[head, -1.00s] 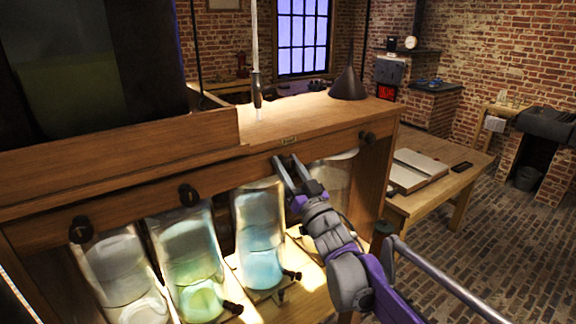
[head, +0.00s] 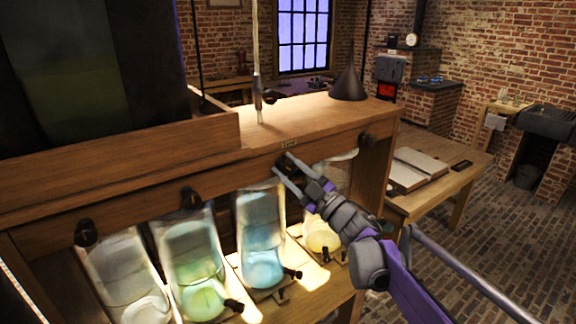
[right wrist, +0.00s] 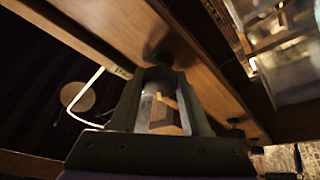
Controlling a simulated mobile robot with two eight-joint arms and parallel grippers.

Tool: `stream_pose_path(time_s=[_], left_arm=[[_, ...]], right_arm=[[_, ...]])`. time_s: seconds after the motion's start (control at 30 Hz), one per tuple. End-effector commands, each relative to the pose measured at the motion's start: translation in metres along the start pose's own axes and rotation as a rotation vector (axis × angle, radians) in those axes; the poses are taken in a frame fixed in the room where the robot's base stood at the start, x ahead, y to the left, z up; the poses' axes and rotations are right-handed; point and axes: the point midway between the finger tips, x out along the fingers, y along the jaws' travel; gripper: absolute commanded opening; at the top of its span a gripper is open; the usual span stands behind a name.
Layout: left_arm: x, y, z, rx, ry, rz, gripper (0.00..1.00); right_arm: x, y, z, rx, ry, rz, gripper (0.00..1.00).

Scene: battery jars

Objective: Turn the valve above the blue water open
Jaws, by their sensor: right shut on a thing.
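The jar of blue water (head: 262,235) stands in the wooden rack, third from the left in the head view. Its dark valve (head: 283,161) sits on the front beam above it and is mostly covered by my fingers. My right gripper (head: 283,166) is shut on this valve, its fingers slanted across the beam. In the right wrist view the dark round valve (right wrist: 160,74) sits between the fingertips of the right gripper (right wrist: 160,88). The exact angle of the valve's handle is hidden. My left gripper is not in view.
Other valves sit along the beam (head: 130,210), one at left (head: 86,232), one above the green jar (head: 190,199), one at right (head: 366,139). Jars with clear, green and yellow liquid flank the blue one. A wooden table with an open book (head: 415,168) stands at right.

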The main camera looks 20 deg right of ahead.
Motion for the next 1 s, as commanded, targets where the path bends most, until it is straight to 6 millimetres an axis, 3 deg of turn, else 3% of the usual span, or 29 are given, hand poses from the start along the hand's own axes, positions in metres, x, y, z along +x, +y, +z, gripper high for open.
stream_pose_path(time_s=[0.6,1.0], left_arm=[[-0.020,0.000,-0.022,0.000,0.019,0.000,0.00],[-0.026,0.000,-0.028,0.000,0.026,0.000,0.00]], right_arm=[[0.000,0.001,0.000,-0.499,0.040,-0.212,0.00],[0.000,-0.001,0.000,-0.655,0.052,-0.279,0.00]])
